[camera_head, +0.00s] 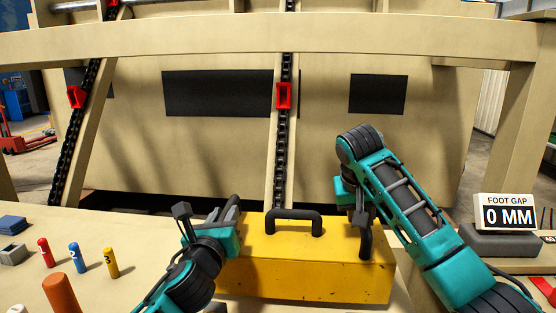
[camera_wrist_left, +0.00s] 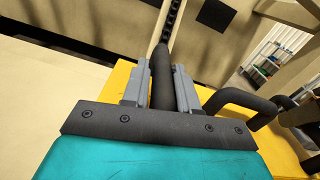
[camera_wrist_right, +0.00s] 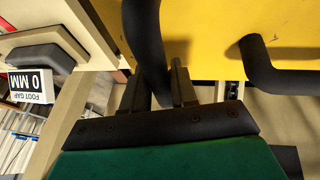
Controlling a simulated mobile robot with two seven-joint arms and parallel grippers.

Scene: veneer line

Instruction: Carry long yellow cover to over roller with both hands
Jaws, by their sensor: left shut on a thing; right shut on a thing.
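The long yellow cover (camera_head: 300,262) is a box-like piece in front of me with black bar handles on it. My left gripper (camera_head: 229,218) is shut on its left handle; in the left wrist view that handle (camera_wrist_left: 161,75) runs between the grey fingers. My right gripper (camera_head: 362,212) is shut on its right handle, which shows between the fingers in the right wrist view (camera_wrist_right: 148,50). The middle handle (camera_head: 294,215) is free. The cover looks about level; I cannot tell whether it touches the table. I cannot make out a roller for certain.
A beige machine frame (camera_head: 300,35) with chains and red clips (camera_head: 284,95) stands behind the cover. On the table (camera_head: 130,225) at left are red (camera_head: 45,252), blue and yellow pegs. A "FOOT GAP 0 MM" display (camera_head: 506,213) stands at right.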

